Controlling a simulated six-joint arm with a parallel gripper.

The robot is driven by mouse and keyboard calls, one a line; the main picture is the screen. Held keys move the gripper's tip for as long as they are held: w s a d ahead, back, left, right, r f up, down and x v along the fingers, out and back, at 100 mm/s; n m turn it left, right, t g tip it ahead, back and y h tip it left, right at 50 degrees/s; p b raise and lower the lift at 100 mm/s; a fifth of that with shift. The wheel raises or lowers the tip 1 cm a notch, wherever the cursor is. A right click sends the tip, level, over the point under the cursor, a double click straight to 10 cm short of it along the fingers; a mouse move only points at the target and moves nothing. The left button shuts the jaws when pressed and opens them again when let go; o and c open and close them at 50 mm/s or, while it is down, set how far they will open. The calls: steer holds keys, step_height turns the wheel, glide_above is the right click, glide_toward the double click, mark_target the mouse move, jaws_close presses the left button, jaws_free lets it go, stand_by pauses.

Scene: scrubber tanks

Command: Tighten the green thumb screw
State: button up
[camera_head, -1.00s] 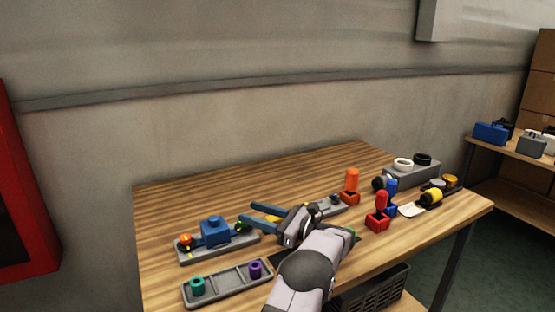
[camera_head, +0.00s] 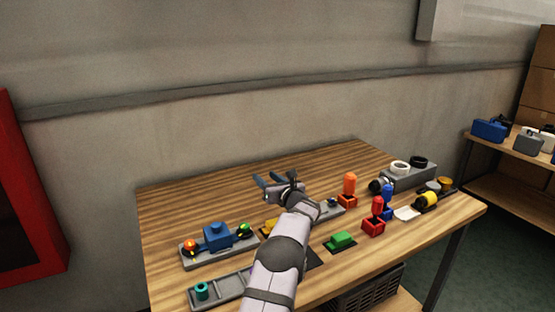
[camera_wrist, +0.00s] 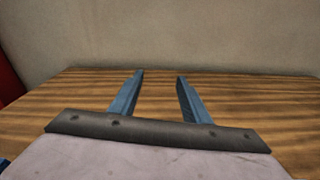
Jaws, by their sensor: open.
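A grey tray (camera_head: 232,286) with a teal cylinder (camera_head: 202,291) lies in front. A yellow piece (camera_head: 268,227) is partly hidden by my arm. The back left tabletop (camera_head: 185,195) is clear.

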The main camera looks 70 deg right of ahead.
steer(key=s+d+r+m+g+h+p, duration=0.1)
steer(key=d+r+m+g+h+p, duration=0.1)
steer(key=d+m+g+p, duration=0.4)
steer(key=m+g, duration=0.2)
steer(key=m, duration=0.1)
steer(key=shift+s+d+r, duration=0.35)
steer(key=shift+d, duration=0.05)
steer(key=shift+s, duration=0.15)
